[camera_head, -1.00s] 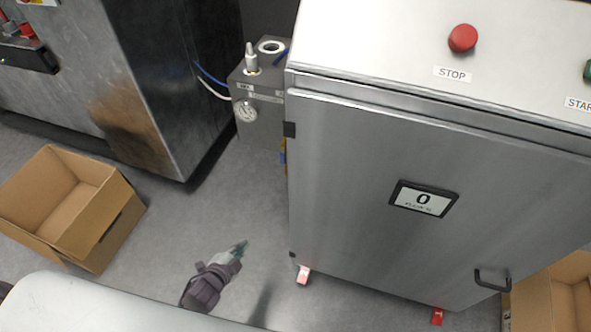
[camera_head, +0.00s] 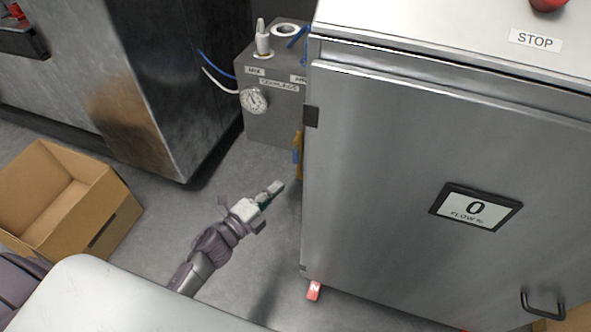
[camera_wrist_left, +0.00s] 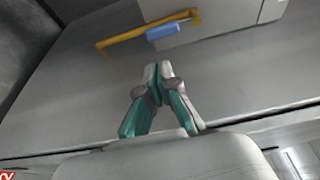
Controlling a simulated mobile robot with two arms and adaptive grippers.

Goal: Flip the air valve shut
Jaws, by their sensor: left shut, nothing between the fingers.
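A grey valve box (camera_head: 275,115) with a round gauge (camera_head: 254,100) stands against the left side of the steel cabinet. A blue lever (camera_head: 298,38) shows on its top beside a white ring. Low on its right side is a yellow bar with a blue piece (camera_head: 297,155), partly hidden by the cabinet. In the left wrist view I see a yellow bar (camera_wrist_left: 130,38) and a blue grip (camera_wrist_left: 173,30). I cannot tell which part is the air valve. My left gripper (camera_head: 276,188) is shut and empty, below the box and apart from it. My right gripper is out of view.
The steel cabinet (camera_head: 400,140) with a flow display reading 0 (camera_head: 475,209) blocks the right. An open cardboard box (camera_head: 60,195) sits on the floor at left. A dark machine (camera_head: 130,80) stands behind it. Floor between them is clear.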

